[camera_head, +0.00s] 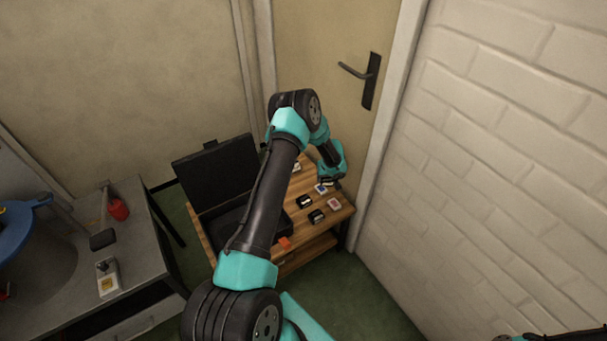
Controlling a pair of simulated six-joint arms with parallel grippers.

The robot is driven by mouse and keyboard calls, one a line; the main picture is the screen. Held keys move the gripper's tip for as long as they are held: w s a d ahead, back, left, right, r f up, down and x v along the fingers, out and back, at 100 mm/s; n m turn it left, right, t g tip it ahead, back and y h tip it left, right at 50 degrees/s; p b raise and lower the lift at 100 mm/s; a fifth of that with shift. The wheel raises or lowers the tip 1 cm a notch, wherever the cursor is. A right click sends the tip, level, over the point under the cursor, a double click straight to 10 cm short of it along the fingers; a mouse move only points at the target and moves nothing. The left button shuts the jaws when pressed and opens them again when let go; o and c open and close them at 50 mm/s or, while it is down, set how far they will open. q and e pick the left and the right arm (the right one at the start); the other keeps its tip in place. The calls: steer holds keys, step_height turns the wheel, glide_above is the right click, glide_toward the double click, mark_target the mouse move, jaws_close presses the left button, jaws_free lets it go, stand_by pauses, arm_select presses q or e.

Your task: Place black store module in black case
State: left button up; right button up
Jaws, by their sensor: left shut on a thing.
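The open black case (213,172) stands on the wooden table, its lid raised at the back and its base partly hidden by my left arm. My left gripper (331,184) is over the table's right part, to the right of the case. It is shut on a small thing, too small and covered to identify. Dark small modules lie near it, one black and white (305,201) and one mostly black (317,216). I cannot tell which is the black store module. Only a bit of my right arm shows at the bottom right corner; its gripper is out of view.
The wooden table (343,215) also holds a red and white module (334,204), a blue and white one (321,188) and an orange piece (285,242). A door and white brick wall (500,150) stand close behind and right. A grey workbench (60,290) is at left.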

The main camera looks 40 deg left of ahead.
arm_select(q)
steer(key=s+d+r+m, duration=0.1)
steer(key=d+r+m, duration=0.2)
steer(key=d, duration=0.7)
steer(key=s+d+r+m+h, duration=0.1)
steer(key=d+r+m, duration=0.2)
steer(key=d, duration=0.7)
steer(key=s+d+r+m, duration=0.1)
steer(key=d+r+m, duration=0.2)
steer(key=d, duration=0.7)
steer(key=shift+s+d+m+t+h, duration=0.3)
steer(key=shift+s+m+t, duration=0.1)
steer(key=shift+m, duration=0.1)
